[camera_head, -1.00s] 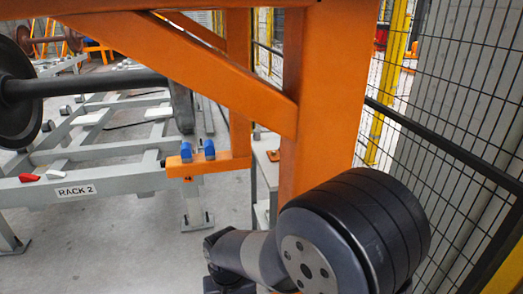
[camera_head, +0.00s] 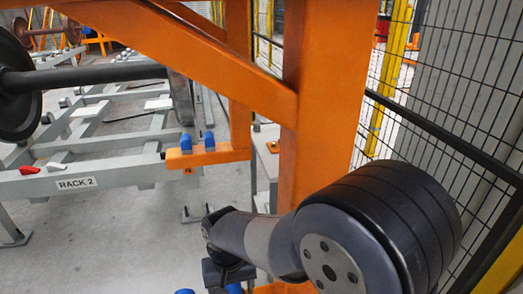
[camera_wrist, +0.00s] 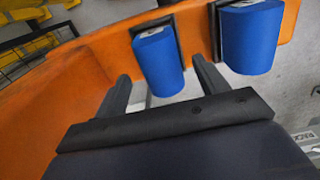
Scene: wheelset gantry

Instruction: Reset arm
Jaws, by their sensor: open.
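My gripper (camera_wrist: 163,82) shows in the wrist view with its two dark fingers spread apart. No object is held between them. Two blue pads (camera_wrist: 160,62) on an orange beam (camera_wrist: 65,90) lie just beyond the fingertips; one is ahead of the gap and the other (camera_wrist: 250,38) is to the right. I cannot tell whether the fingers touch them. In the head view my arm reaches in from the lower right, bent low beside the orange gantry post (camera_head: 322,110).
A wire fence (camera_head: 455,100) stands close on the right. Grey rack 2 (camera_head: 120,174) and a dark wheelset (camera_head: 90,74) are at left. An orange arm with blue pads (camera_head: 209,142) juts from the gantry. Open floor (camera_head: 110,225) lies at lower left.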

